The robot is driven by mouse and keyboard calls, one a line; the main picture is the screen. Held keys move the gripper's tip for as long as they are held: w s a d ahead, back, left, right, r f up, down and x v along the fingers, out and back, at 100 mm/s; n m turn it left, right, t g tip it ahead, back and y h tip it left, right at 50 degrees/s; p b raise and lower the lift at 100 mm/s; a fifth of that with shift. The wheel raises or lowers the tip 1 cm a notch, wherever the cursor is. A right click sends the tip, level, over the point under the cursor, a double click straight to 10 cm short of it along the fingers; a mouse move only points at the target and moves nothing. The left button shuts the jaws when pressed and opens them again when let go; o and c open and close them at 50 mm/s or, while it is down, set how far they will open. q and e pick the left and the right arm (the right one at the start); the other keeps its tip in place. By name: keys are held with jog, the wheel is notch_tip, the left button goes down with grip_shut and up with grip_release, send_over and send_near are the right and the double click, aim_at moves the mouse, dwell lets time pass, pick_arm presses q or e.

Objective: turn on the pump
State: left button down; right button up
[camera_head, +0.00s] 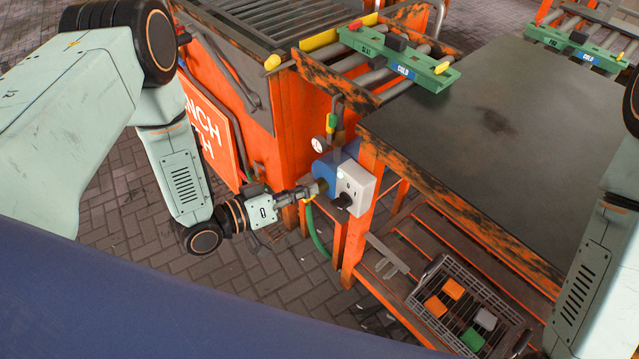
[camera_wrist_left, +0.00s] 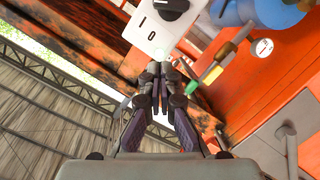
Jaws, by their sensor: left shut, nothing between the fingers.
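The blue pump (camera_head: 325,166) sits at the near left corner of the orange-framed table. A white switch box (camera_head: 357,185) with a black knob (camera_head: 342,201) is beside it. In the left wrist view the box (camera_wrist_left: 148,35) bears "I" and "O" marks next to the knob (camera_wrist_left: 172,8), and part of the blue pump (camera_wrist_left: 278,12) shows at the top. My left gripper (camera_head: 312,189) is shut and empty, its tips close to the box. In the wrist view the closed fingers (camera_wrist_left: 160,70) point at the box's lower edge; contact cannot be told. My right gripper is out of view.
The dark table (camera_head: 480,120) stands right of the pump, with a wire basket (camera_head: 425,312) of colored blocks below. A gauge (camera_head: 318,145) and green hose (camera_head: 317,235) are close to my gripper. An orange tank (camera_head: 270,140) stands behind. Paved floor at lower left is open.

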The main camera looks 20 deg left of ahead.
pick_arm(q)
jog(key=p+v, duration=0.1)
jog(key=v, duration=0.4)
jog(key=shift+s+d+r, duration=0.1)
jog(key=shift+s+d, duration=0.05)
jog(key=shift+s, duration=0.1)
dwell(0.3)
